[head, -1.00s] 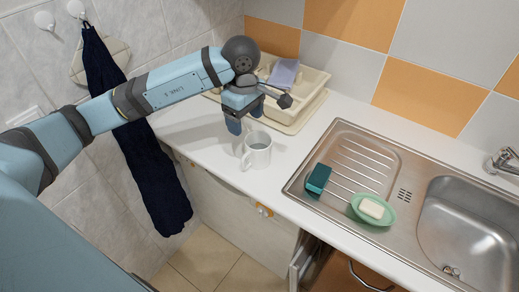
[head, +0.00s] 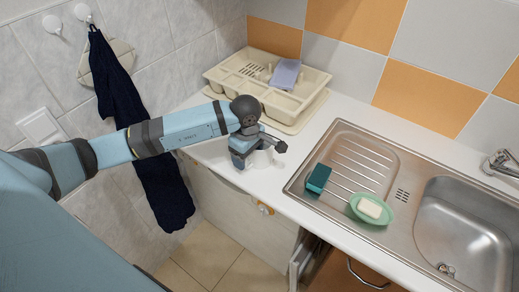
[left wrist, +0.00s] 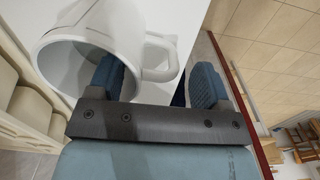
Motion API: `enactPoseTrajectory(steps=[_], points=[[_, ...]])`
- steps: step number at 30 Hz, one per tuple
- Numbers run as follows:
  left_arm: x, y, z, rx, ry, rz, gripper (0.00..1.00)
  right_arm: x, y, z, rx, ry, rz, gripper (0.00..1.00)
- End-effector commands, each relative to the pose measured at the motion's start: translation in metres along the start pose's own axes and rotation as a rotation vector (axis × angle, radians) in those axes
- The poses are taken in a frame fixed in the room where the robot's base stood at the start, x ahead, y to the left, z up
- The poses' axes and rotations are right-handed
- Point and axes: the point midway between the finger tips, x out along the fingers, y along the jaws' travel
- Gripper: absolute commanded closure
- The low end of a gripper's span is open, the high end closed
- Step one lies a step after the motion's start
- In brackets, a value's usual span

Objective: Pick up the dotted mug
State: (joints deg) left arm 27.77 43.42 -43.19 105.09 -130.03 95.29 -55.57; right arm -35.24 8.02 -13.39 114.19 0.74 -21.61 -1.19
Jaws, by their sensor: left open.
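The mug (head: 263,160) is white and stands on the white counter, mostly hidden by my left gripper (head: 242,162) in the head view. I cannot make out dots on it. In the left wrist view the mug (left wrist: 95,38) is large at the upper left, its open rim facing the camera. Its handle points right, into the gap between the fingers of my left gripper (left wrist: 158,68). The left finger overlaps the mug near the handle; the right finger is clear of it. The gripper is open. Contact cannot be told. My right gripper is not in view.
A cream dish rack (head: 300,88) with a lilac cloth stands behind the mug. To the right is the steel sink (head: 345,150) with a teal sponge (head: 318,178) and soap on a green dish (head: 368,215). A dark towel (head: 160,175) hangs left.

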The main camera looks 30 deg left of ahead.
Motion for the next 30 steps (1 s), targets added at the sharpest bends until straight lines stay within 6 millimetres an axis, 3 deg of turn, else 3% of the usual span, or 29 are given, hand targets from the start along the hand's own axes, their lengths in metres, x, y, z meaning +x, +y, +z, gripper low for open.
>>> enactPoseTrajectory(steps=[8, 16, 25, 30], points=[[0.004, 0.0, 0.0, 0.0, 0.0, 0.001, 0.28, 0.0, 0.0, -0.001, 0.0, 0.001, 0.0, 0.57], [0.004, 0.0, 0.0, 0.0, 0.0, 0.0, 0.9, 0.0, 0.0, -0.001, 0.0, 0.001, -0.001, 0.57], [0.001, 0.001, 0.0, 0.0, 0.0, 0.003, 0.91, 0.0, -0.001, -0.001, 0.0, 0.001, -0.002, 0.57], [-0.011, 0.001, 0.0, 0.001, 0.001, 0.004, 0.91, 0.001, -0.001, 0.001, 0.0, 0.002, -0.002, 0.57]])
